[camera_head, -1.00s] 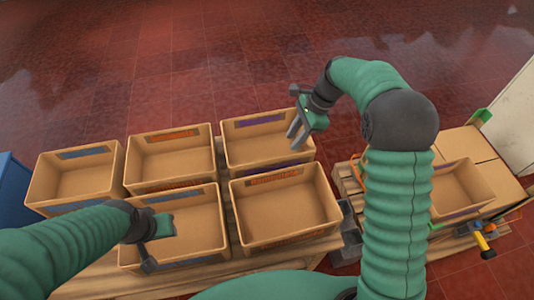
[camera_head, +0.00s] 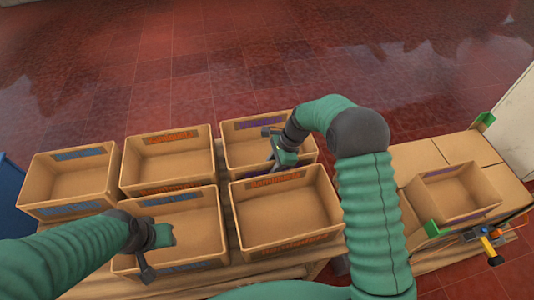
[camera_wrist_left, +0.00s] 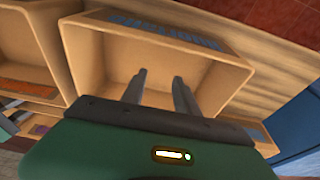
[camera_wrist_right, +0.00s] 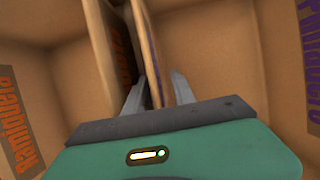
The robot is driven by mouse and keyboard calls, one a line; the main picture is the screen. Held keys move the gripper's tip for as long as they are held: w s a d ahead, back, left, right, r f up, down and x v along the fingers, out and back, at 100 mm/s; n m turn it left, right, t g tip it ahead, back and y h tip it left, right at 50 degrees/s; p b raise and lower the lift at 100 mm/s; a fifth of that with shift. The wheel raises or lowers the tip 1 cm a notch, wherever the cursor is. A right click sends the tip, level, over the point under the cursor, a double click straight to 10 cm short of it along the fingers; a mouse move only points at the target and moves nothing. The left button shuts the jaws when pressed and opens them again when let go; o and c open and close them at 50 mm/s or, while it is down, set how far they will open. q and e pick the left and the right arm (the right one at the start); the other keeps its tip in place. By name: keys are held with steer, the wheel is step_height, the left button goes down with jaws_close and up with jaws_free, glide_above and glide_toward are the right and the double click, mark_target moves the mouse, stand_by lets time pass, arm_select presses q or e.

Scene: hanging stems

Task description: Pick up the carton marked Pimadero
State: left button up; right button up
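The back-right carton (camera_head: 240,150) on the table is tan and open-topped, with a purple label on its far inner wall. In the right wrist view that purple label (camera_wrist_right: 305,45) is cut off and partly legible; it looks like Pimadero. My right gripper (camera_head: 283,158) is at this carton's near wall, beside the front-right carton. In the right wrist view its open fingers (camera_wrist_right: 158,88) point down on either side of the near wall (camera_wrist_right: 148,40), with gaps visible. My left gripper (camera_head: 157,252) is over the front-middle carton. Its fingers (camera_wrist_left: 158,90) are open and empty above that carton's inside.
An orange-labelled carton (camera_head: 285,212) stands close in front. Other open cartons (camera_head: 168,160) stand to the left. At right, another open carton (camera_head: 455,190) sits among closed boxes (camera_head: 415,160). A blue object (camera_head: 12,200) is at the left edge. Red floor lies beyond.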

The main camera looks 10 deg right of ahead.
steer(key=shift+r, duration=0.15)
steer(key=shift+c, duration=0.5)
jaws_close()
stand_by(0.7)
